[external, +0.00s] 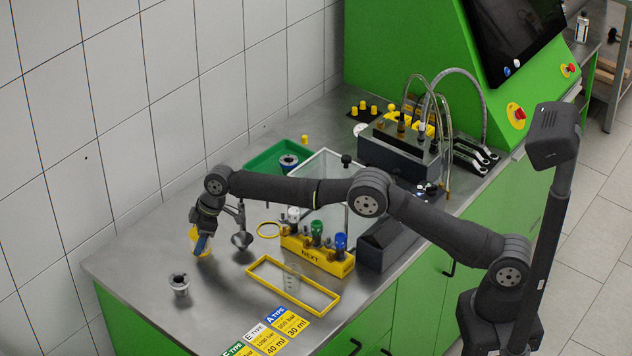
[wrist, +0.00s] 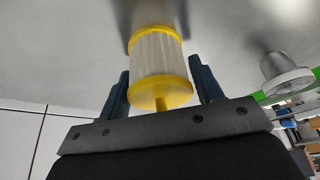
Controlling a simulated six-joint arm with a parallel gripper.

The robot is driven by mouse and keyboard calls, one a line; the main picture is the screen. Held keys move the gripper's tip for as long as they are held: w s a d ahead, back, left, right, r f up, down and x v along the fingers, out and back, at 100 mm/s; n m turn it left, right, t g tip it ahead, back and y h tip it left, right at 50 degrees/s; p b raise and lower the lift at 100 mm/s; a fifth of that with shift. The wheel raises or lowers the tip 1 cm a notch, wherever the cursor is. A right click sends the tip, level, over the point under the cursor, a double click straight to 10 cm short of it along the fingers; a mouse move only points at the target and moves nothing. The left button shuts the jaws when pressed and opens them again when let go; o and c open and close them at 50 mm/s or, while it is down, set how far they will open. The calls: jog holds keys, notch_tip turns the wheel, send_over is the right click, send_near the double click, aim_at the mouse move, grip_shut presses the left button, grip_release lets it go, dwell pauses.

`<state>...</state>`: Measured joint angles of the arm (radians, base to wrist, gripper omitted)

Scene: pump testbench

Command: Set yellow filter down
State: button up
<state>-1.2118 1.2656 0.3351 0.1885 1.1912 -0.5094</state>
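The yellow filter (wrist: 160,68) has a pale pleated body between yellow end caps and a short yellow stem. In the wrist view it sits between the two blue fingers of my gripper (wrist: 160,66), whose tips lie close against its sides. My gripper appears shut on it. In the external view the filter (external: 196,236) is low at the left of the steel bench (external: 130,262), partly covered by my gripper (external: 203,243). Whether its far end touches the steel is hard to tell.
A small metal cup-like part (external: 180,285) stands in front of my gripper. The tiled wall (external: 150,130) is behind.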

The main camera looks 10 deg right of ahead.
jog(key=shift+o, duration=1)
jog(key=shift+r, duration=0.2)
jog(key=v, duration=1.2)
jog(key=shift+a, duration=0.1)
